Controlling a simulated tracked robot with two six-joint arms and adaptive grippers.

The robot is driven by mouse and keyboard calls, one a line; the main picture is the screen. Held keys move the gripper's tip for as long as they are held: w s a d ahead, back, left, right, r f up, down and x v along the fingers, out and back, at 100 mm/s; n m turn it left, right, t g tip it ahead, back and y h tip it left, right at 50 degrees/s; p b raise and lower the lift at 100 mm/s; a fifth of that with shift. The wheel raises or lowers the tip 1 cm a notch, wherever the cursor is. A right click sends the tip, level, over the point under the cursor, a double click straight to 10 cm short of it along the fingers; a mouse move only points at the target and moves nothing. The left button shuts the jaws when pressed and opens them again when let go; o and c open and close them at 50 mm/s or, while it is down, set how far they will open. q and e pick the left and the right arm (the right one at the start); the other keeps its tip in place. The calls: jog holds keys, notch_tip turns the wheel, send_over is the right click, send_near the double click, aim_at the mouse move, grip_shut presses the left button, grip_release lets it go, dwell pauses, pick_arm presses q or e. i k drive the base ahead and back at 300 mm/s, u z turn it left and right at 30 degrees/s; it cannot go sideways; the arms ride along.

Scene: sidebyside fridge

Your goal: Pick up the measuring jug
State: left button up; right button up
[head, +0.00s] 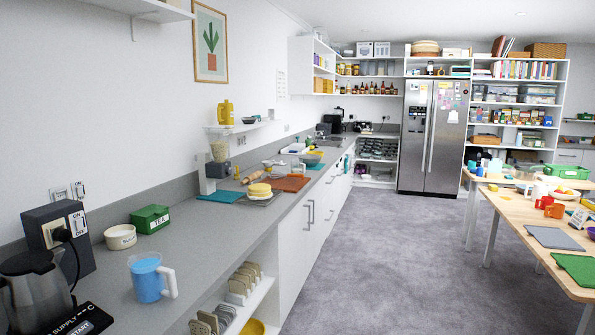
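A jug with blue contents and a white handle (150,280) stands upright near the front edge of the grey counter, at the lower left of the head view. It looks like the measuring jug. Its handle points right, toward the counter's edge. Neither of my grippers shows in this view, so nothing is seen holding the jug.
A dark kettle (35,290) and a black plate marked SUPPLY (75,322) are left of the jug. A cream bowl (120,237) and green TEA box (150,219) stand behind it. Open shelves (262,290) lie below the counter. The carpet (370,270) is clear.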

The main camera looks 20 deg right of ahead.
aim_at(296, 165)
jog(key=u, duration=1.3)
jog(key=i, duration=0.1)
jog(key=z, duration=2.8)
jog(key=i, duration=5.15)
jog(key=u, duration=0.05)
